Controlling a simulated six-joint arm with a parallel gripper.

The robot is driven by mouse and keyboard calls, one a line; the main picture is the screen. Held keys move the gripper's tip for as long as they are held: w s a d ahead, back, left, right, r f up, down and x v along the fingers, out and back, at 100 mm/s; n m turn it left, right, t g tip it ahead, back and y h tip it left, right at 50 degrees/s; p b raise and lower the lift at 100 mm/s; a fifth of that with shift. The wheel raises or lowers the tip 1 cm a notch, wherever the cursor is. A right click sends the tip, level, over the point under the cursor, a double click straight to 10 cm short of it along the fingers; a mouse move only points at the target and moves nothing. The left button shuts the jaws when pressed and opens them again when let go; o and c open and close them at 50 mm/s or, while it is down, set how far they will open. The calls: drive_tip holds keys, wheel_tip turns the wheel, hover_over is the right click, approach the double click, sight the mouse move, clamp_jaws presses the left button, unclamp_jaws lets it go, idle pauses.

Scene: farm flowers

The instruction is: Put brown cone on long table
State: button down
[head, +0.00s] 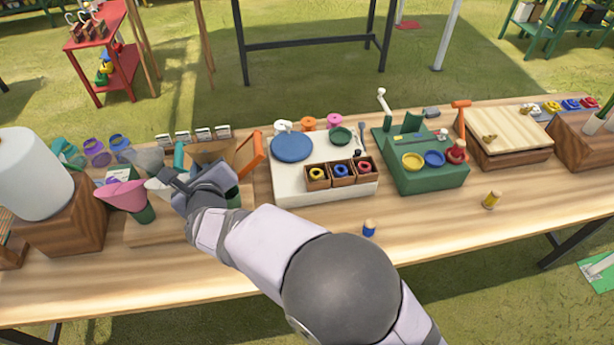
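The long table (440,222) is a light wooden top that runs across the view. My gripper (172,180) is over its left part, pointing left among cone-shaped things. A pink cone (122,195) with a dark green lower part stands just left of it. A whitish cone shape (157,187) is right at the fingertips; I cannot tell whether it is held. I cannot make out a brown cone for sure. A brownish shape (208,150) shows behind my gripper, partly hidden by it. The fingers are too small and covered to show whether they are open or shut.
A white cylinder on a wooden block (72,225) stands at the left. A white board (300,185) with small boxes, a green stand (425,180) and a wooden crate (508,138) follow rightward. The front right is mostly clear.

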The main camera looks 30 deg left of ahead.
drive_tip(key=shift+s+a+r+b, duration=0.15)
drive_tip(key=shift+r+b, duration=0.1)
drive_tip(key=shift+b, duration=0.25)
wheel_tip(320, 180, up, 2)
drive_tip(key=b, duration=0.2)
drive_tip(key=shift+s+b, duration=0.15)
drive_tip(key=shift+b, duration=0.15)
drive_tip(key=w+d+f+m+t+h+b, duration=0.2)
drive_tip(key=d+f, duration=0.2)
drive_tip(key=d, duration=0.5)
drive_tip(key=w+d+f+m+t+h+b, duration=0.1)
drive_tip(key=w+d+f+m+h+b, duration=0.15)
drive_tip(key=d, duration=0.65)
wheel_tip(320, 180, down, 11)
drive_tip(key=p, duration=0.1)
drive_tip(key=shift+r+y+p, duration=0.2)
drive_tip(key=shift+y+p, duration=0.1)
drive_tip(key=shift+y, duration=0.05)
drive_tip(key=shift+s+d+f+b, duration=0.1)
drive_tip(key=shift+f+b, duration=0.1)
drive_tip(key=shift+b, duration=0.1)
drive_tip(key=c, duration=1.8)
unclamp_jaws()
drive_tip(key=shift+r, duration=0.1)
drive_tip(key=shift+r+p, duration=0.1)
drive_tip(key=shift+p, duration=0.2)
